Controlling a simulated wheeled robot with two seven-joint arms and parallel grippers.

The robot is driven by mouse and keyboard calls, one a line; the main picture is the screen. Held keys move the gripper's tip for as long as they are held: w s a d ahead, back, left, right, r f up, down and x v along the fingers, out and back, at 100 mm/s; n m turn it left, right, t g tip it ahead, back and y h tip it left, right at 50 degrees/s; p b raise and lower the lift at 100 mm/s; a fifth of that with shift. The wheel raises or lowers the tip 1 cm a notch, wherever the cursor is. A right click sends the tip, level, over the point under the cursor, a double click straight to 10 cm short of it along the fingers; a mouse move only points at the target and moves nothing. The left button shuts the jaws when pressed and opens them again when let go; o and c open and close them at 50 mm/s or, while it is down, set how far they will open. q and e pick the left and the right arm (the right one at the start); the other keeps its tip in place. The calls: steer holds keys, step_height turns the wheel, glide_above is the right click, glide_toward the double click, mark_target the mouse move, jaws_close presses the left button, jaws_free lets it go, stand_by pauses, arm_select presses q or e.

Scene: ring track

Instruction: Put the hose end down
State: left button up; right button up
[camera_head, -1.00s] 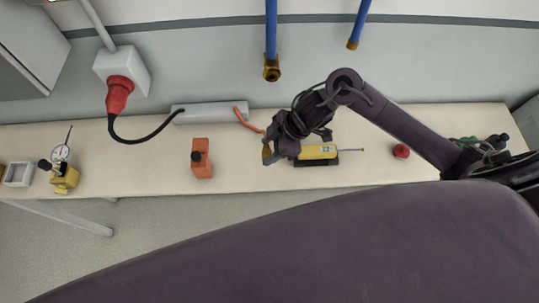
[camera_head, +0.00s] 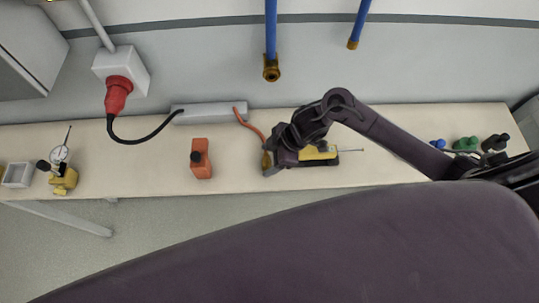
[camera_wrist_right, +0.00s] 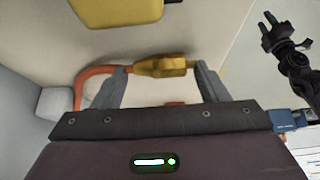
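The hose end is a brass fitting on an orange hose (camera_head: 252,126) that comes from the long grey box on the bench. In the wrist view the brass hose end (camera_wrist_right: 160,67) lies crosswise at the fingertips of my right gripper (camera_wrist_right: 160,72). The two grey fingers stand well apart, and the hose passes by the left finger. In the head view my right gripper (camera_head: 268,168) is low over the bench, right beside the hose end (camera_head: 266,160). Whether the fitting touches the bench is hard to tell.
The bench (camera_head: 230,165) carries an orange block (camera_head: 201,160) left of the gripper and a yellow tool (camera_head: 318,152) close on its right. The long grey box (camera_head: 212,113) stands behind. A dial gauge stand (camera_head: 62,175) is far left. Bare bench lies left of the orange block.

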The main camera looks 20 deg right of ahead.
steer(key=shift+o, duration=0.2)
steer(key=shift+d+r, duration=0.15)
steer(key=shift+r, duration=0.25)
steer(key=v, duration=1.1)
steer(key=shift+r, duration=0.25)
steer(key=shift+s, duration=0.1)
